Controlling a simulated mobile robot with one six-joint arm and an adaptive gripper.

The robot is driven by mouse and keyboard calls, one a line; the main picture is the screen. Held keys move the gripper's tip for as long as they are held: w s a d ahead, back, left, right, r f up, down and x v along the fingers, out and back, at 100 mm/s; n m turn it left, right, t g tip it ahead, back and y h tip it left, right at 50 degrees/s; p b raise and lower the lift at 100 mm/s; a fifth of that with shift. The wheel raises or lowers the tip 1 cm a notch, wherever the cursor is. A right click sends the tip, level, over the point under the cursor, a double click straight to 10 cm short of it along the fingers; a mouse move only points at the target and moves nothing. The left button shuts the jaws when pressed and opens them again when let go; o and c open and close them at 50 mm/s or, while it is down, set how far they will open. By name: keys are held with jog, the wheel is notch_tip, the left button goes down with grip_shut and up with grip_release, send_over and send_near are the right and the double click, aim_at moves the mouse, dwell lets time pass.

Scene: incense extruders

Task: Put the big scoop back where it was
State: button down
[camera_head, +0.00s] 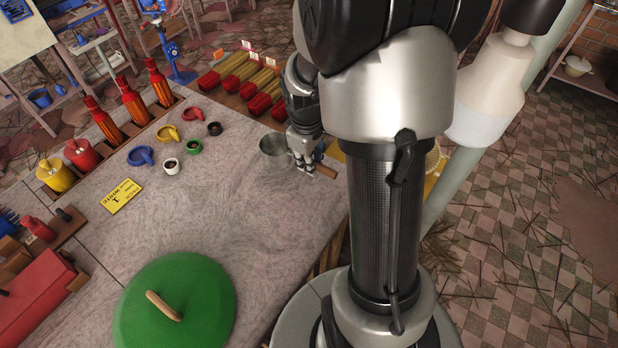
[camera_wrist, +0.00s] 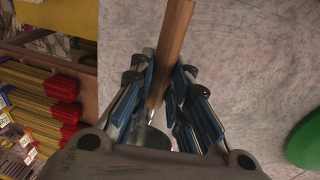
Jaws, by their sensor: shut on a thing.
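The big scoop has a round metal bowl (camera_head: 273,145) and a wooden handle (camera_head: 326,171). My gripper (camera_head: 313,163) is shut on the handle near the table's right edge, with the bowl to its left. In the wrist view my gripper's blue-padded fingers (camera_wrist: 162,85) stand on both sides of the wooden handle (camera_wrist: 174,38), and part of the metal bowl (camera_wrist: 150,137) shows below. My wrist hides the rest of the bowl. I cannot tell whether the scoop touches the table.
Small coloured scoops and cups (camera_head: 167,134) stand left of the big scoop. Red-ended bundles of sticks (camera_head: 238,80) lie behind it. A yellow card (camera_head: 121,196) and a green lid (camera_head: 190,300) are on the grey table (camera_head: 230,225). The table's middle is clear.

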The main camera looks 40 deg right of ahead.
notch_tip(320, 180, down, 6)
jog(key=shift+r+b, duration=0.25)
jog(key=shift+b, duration=0.75)
jog(key=shift+r, duration=0.1)
jog(key=c, duration=1.5)
grip_release()
jog(key=shift+c, duration=0.2)
notch_tip(320, 180, up, 12)
jog(key=s+a+p, duration=0.1)
jog(key=p, duration=0.4)
jog(key=s+a+r+m+t+y, duration=0.1)
jog(key=s+a+r+m+t, duration=0.2)
jog(key=s+a+r, duration=1)
jog(key=s+a+m, duration=0.1)
jog(key=s+a, duration=0.1)
jog(key=a, duration=0.1)
jog(key=shift+a+r+t, duration=0.3)
jog(key=shift+r, duration=0.1)
